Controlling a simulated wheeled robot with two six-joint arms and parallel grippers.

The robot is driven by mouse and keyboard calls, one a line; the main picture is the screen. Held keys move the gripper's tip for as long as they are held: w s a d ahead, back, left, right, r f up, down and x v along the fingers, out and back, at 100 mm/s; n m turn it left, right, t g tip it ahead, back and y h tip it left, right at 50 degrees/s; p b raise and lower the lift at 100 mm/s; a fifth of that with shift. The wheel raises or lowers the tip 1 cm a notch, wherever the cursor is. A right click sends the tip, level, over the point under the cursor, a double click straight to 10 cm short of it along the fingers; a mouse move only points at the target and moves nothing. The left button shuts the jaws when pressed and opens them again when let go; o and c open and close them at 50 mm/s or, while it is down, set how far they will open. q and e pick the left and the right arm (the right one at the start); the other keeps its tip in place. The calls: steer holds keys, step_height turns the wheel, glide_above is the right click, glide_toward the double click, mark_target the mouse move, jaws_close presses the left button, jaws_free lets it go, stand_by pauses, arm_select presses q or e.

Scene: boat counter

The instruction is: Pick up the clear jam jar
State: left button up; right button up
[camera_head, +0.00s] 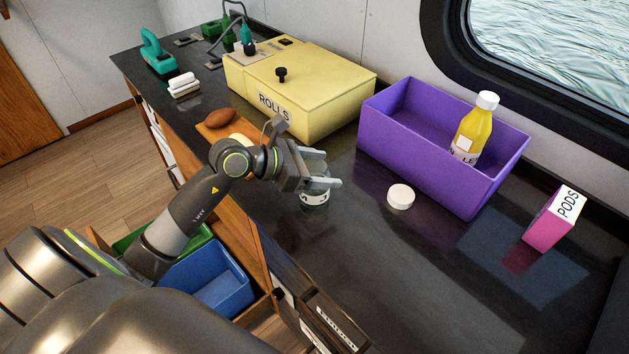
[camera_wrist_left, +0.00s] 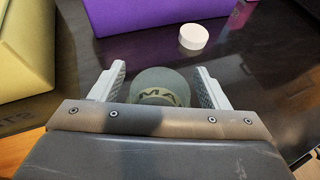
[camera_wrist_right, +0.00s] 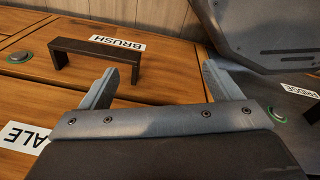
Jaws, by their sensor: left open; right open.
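The clear jam jar (camera_head: 314,196) stands on the dark counter near its front edge, with a pale label band that is partly hidden. In the left wrist view the jar (camera_wrist_left: 160,88) sits between the two open fingers (camera_wrist_left: 160,84), with gaps at both sides. Its label shows the letters "MA". My right gripper (camera_wrist_right: 158,82) is open and empty, in front of wooden drawer fronts. It is not in the head view.
A white round lid (camera_head: 400,197) lies right of the jar. Behind are a purple bin (camera_head: 440,155) holding a yellow bottle (camera_head: 473,132), and a yellow ROLLS box (camera_head: 310,85). A pink PODS box (camera_head: 553,220) stands at right. A wooden board (camera_head: 207,132) with food is left.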

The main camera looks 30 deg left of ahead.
arm_select(q)
steer(key=shift+w+d, duration=0.1)
steer(key=shift+c, duration=0.4)
steer(key=shift+f, duration=0.1)
steer(key=c, duration=1.1)
